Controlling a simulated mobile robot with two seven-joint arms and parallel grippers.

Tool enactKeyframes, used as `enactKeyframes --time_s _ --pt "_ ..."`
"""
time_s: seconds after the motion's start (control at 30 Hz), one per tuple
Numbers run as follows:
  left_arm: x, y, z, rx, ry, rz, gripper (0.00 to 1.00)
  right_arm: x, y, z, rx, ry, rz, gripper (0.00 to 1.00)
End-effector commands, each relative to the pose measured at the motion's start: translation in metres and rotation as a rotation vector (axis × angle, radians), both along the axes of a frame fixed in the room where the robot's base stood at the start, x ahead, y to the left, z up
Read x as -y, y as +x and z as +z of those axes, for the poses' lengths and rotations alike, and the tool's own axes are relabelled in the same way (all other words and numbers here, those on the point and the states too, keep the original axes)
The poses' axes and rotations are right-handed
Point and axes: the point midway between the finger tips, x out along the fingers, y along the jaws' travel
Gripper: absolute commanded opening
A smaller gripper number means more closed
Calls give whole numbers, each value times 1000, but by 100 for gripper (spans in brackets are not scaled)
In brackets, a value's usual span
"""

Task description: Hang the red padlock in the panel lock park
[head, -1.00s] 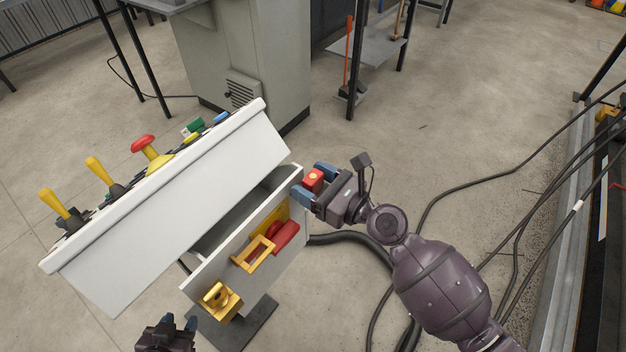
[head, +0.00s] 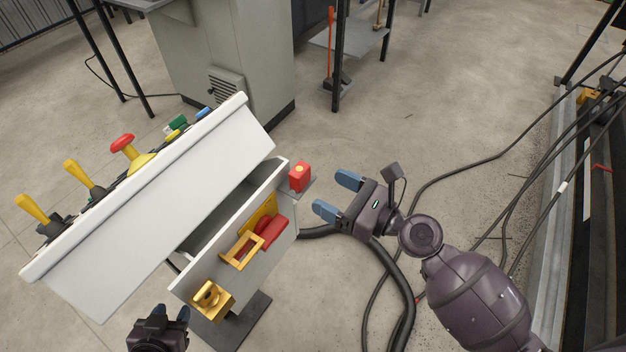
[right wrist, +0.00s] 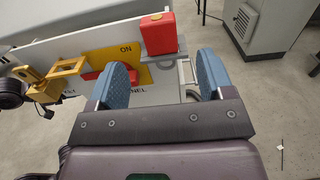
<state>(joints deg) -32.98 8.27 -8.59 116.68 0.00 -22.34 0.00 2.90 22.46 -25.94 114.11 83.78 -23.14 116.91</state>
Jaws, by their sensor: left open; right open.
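The red padlock (head: 300,177) sits on a small grey ledge (head: 306,190) at the right end of the panel's front; it also shows in the right wrist view (right wrist: 158,34), upright on the grey ledge (right wrist: 165,57). My right gripper (head: 336,196) is open and empty, a little to the right of the padlock and apart from it. In the right wrist view its blue fingers (right wrist: 163,78) are spread short of the padlock. My left gripper (head: 172,318) is open and empty at the bottom of the head view, below the panel's front.
The white panel front (head: 190,287) carries a yellow bracket (head: 241,250), a red handle (head: 270,233) and a brass-coloured fitting (head: 209,297). A sloped console (head: 150,210) with levers and a red mushroom button (head: 122,141) stands at left. Cables (head: 440,195) cross the floor at right.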

Motion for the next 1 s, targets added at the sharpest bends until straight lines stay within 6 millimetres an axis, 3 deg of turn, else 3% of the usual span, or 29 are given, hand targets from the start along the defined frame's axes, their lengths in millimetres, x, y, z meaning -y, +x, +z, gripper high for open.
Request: enactKeyframes --time_s 0.3,1.0 --pt "-1 -3 -6 -12 2 -1 43 23 -17 0 1 -1 0 74" --pt "0 -1 -4 -7 1 -1 43 24 -17 1 38 -26 0 74"
